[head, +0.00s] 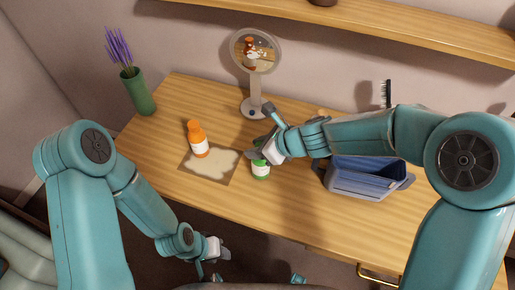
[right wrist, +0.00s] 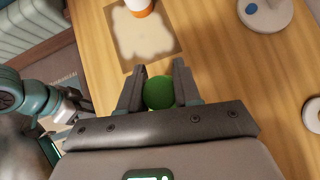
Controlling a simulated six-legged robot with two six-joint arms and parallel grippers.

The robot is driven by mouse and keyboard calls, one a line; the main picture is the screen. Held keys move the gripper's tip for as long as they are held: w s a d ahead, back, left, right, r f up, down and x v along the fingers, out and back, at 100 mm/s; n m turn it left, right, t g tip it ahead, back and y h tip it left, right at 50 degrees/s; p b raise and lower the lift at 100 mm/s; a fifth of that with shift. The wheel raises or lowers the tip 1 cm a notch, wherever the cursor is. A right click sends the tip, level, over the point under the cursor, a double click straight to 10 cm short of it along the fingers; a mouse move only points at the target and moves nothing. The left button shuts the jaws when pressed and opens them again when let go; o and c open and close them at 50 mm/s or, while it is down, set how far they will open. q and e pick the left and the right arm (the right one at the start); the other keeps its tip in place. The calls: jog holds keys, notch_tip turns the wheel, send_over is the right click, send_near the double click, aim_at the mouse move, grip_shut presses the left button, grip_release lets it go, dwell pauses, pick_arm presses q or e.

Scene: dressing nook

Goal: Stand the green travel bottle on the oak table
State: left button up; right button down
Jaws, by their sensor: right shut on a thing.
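The green travel bottle (head: 261,171), with a white label, is upright over the oak table (head: 300,220), just right of a patterned mat. I cannot tell whether its base touches the wood. My right gripper (head: 262,157) is shut on its upper part. In the right wrist view its round green top (right wrist: 158,93) sits between the two fingers (right wrist: 158,88). My left gripper (head: 220,252) hangs low in front of the table's front edge, away from the bottle; its jaw opening is unclear.
A round mirror (head: 254,108) stands behind. A blue bin (head: 365,184) is to the right, a green vase (head: 138,93) at the back left. The table front between mat and bin is clear.

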jog(key=shift+f, duration=0.25)
jog(key=c, duration=0.8)
grip_release()
jog(key=shift+w, duration=0.1)
jog(key=shift+r, duration=0.1)
jog(key=shift+r, duration=0.1)
jog(key=shift+d+r, duration=0.15)
jog(key=shift+r, duration=0.15)
jog(key=p+v, duration=0.4)
jog(key=v, duration=0.7)
jog(key=shift+s+d+r, duration=0.15)
jog(key=shift+s, duration=0.1)
